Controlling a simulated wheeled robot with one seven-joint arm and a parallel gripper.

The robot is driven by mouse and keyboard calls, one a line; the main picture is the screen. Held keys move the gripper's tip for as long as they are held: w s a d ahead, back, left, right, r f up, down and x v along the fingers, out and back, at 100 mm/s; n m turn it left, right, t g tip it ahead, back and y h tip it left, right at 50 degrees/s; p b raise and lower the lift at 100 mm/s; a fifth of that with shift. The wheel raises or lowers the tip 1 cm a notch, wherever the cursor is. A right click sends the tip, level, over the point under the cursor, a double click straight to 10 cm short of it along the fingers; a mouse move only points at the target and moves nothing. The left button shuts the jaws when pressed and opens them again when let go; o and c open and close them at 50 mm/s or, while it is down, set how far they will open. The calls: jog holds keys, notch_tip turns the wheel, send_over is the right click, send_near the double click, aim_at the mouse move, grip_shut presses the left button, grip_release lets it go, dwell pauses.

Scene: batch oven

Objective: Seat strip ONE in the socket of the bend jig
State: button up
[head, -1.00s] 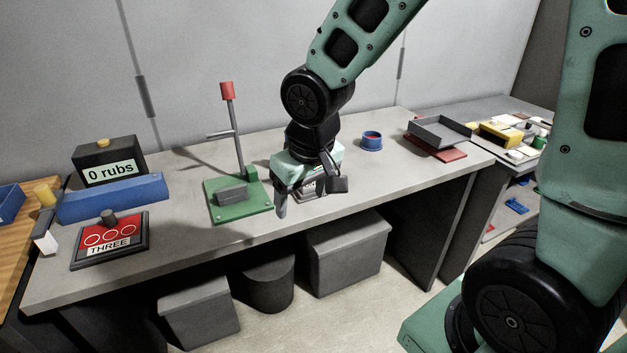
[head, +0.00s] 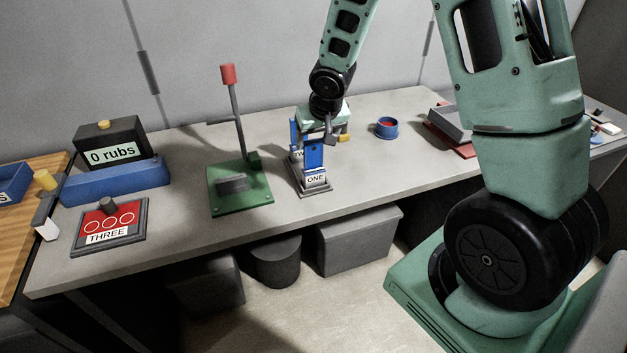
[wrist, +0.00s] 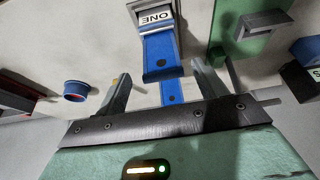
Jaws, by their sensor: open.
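Strip ONE (head: 313,156) is a blue upright strip in a grey stand (head: 318,192) with a white ONE label. A second blue strip (head: 294,133) stands behind it, its label mostly hidden. My gripper (head: 320,133) is at the strips' upper part, partly hidden by them. In the wrist view, my gripper (wrist: 162,76) is open, with strip ONE (wrist: 160,50) just beyond the gap between its fingers. I cannot tell whether they touch. What looks like the bend jig (head: 240,200) is a green base with a grey block and red-topped lever, left of the stand.
A red THREE plate (head: 108,222), a long blue block (head: 117,182) and a black box reading 0 rubs (head: 112,145) stand at left. A blue cup (head: 386,127) and a grey tray (head: 452,122) are at right. The bench front is clear between jig and THREE plate.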

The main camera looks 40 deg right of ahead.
aim_at(314, 153)
jog(key=x, duration=0.5)
jog(key=shift+s+a+f, duration=0.15)
jog(key=shift+s+a, duration=0.05)
jog(key=shift+s, duration=0.1)
jog(key=shift+w+d+f, duration=0.1)
jog(key=shift+w+f, duration=0.2)
jog(key=shift+f, duration=0.35)
